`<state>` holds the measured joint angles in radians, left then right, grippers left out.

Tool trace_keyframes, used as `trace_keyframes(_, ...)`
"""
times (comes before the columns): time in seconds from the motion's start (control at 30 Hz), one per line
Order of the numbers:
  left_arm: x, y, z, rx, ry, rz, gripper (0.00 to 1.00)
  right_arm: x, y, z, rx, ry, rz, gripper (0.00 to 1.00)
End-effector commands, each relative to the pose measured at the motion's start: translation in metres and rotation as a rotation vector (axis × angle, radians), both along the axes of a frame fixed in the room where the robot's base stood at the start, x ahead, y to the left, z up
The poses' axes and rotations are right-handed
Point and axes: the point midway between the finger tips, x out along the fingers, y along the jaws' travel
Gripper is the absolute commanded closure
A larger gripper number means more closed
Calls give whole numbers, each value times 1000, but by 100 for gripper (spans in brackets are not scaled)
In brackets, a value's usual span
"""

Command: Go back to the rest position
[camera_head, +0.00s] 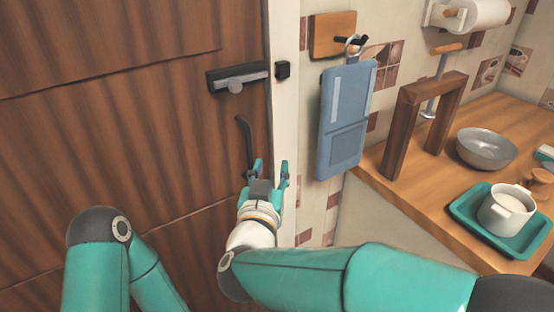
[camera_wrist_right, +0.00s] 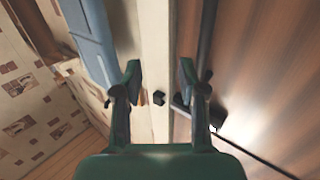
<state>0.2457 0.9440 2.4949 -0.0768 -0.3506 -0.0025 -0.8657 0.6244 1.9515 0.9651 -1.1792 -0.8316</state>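My right gripper (camera_head: 270,170) is in front of the brown wooden door (camera_head: 120,130), near its right edge and the pale door frame (camera_head: 284,110). Its two fingers are apart with nothing between them. The right wrist view also shows the open gripper (camera_wrist_right: 160,75), with the frame behind the gap. A dark bar handle (camera_head: 245,145) on the door is just beyond the left finger; whether they touch I cannot tell. A dark latch (camera_head: 238,78) lies across the door's edge, beside a small black catch (camera_head: 283,70) on the frame. My left arm shows at lower left; its gripper is out of view.
A blue panel (camera_head: 345,120) hangs from a hook on the wall right of the frame. The wooden counter (camera_head: 400,185) at right bears a wooden stand (camera_head: 395,130), a grey bowl (camera_head: 486,148) and a white pot (camera_head: 506,212) on a teal tray (camera_head: 470,215).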

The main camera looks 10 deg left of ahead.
Motion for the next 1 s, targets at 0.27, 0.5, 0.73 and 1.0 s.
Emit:
trace_keyframes(0.27,1,0,0,1,1,2,59,-18,29,7,-5,-17,59,59)
trace_keyframes(0.5,1,0,3,1,1,2,59,-9,18,3,-8,-5,34,59)
trace_keyframes(0.73,1,0,22,1,1,2,59,42,-69,-41,-47,106,-138,59)
trace_keyframes(1.0,1,0,53,1,2,2,59,53,-214,-186,-165,431,-242,59)
